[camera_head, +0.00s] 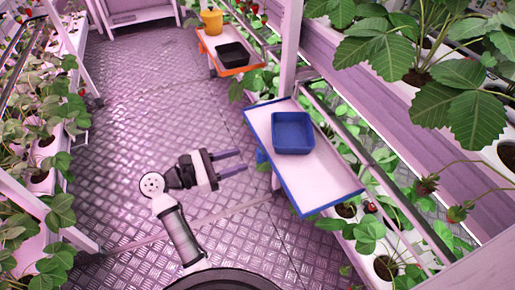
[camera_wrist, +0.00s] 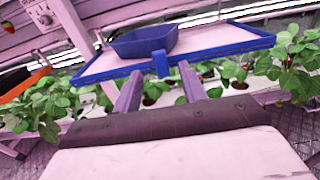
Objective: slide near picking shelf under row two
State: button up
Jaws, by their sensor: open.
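The near picking shelf (camera_head: 320,172) is a pale tray with a blue rim, standing along the right-hand rack in the head view. A blue bin (camera_head: 292,133) sits on it. In the wrist view the shelf (camera_wrist: 205,47) spans the upper middle, with the blue bin (camera_wrist: 145,41) on its left part. A blue tab (camera_wrist: 161,64) hangs from its front edge. My gripper (camera_head: 243,161) is open and empty, just left of the shelf and apart from it in the head view. In the wrist view my gripper's fingers (camera_wrist: 158,88) point at the tab from either side below it.
Strawberry plants (camera_head: 450,80) line the right rack and also the left rack (camera_head: 45,150). The metal floor (camera_head: 150,100) between is clear.

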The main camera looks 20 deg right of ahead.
aim_at(256, 153)
jog(key=d+p, duration=0.1)
jog(key=d, duration=0.6)
jog(key=shift+w+d+p, duration=0.15)
jog(key=shift+d+p, duration=0.05)
jog(key=shift+p, duration=0.15)
grip_shut()
